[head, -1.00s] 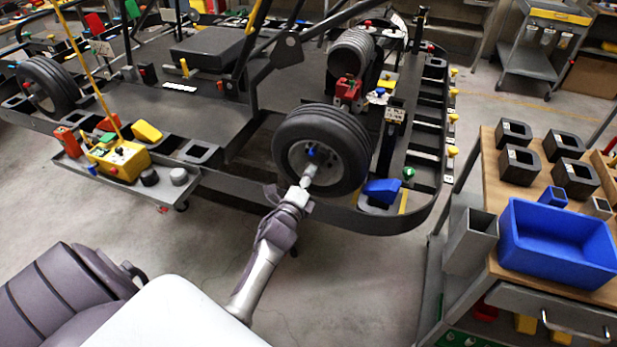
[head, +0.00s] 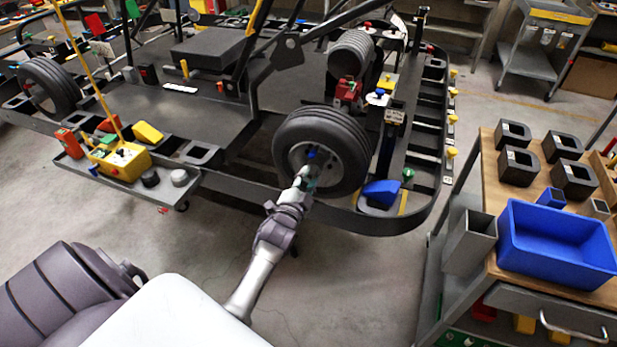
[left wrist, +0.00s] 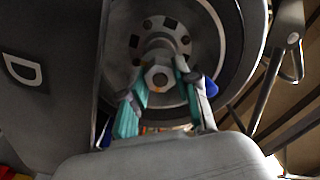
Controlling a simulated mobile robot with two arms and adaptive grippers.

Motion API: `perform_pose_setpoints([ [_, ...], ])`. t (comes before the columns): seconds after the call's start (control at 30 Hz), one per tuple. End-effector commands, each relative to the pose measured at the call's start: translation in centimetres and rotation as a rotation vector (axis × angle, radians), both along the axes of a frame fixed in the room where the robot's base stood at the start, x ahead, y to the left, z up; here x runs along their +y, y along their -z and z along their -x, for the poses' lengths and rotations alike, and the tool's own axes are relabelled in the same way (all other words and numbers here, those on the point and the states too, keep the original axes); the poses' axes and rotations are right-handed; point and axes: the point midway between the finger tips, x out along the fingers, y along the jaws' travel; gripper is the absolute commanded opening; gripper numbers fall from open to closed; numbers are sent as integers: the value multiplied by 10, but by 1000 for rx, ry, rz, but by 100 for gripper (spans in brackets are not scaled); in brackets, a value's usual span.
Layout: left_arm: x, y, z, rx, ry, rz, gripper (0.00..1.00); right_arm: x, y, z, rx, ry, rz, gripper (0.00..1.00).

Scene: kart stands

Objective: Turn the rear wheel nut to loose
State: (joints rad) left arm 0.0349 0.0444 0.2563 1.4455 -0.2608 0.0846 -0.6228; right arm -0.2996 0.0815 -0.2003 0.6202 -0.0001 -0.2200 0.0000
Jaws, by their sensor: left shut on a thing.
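The rear wheel (head: 322,125) is a black tyre with a grey hub, mounted on the near side of the kart. My left gripper (head: 307,177) reaches the hub from the front. In the left wrist view the teal-padded fingers (left wrist: 162,92) lie on both sides of the grey hex wheel nut (left wrist: 159,77) at the wheel's centre, shut on it. A blue piece (head: 312,153) shows on the hub just above the gripper. In the head view the gripper hides the nut. My right gripper is not in view.
The kart's dark frame (head: 340,216) runs below and around the wheel. A blue block (head: 381,192) sits on it to the right. A yellow control box (head: 120,160) is on a side tray at left. A bench with a blue bin (head: 555,262) stands at right.

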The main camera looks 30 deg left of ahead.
Motion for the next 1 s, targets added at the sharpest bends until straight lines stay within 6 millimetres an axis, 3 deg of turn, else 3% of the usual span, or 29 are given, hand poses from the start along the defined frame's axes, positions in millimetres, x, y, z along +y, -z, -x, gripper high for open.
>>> perform_pose_setpoints([
  [1.0,-1,2,1,-220,-2,938,0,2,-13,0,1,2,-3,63],
])
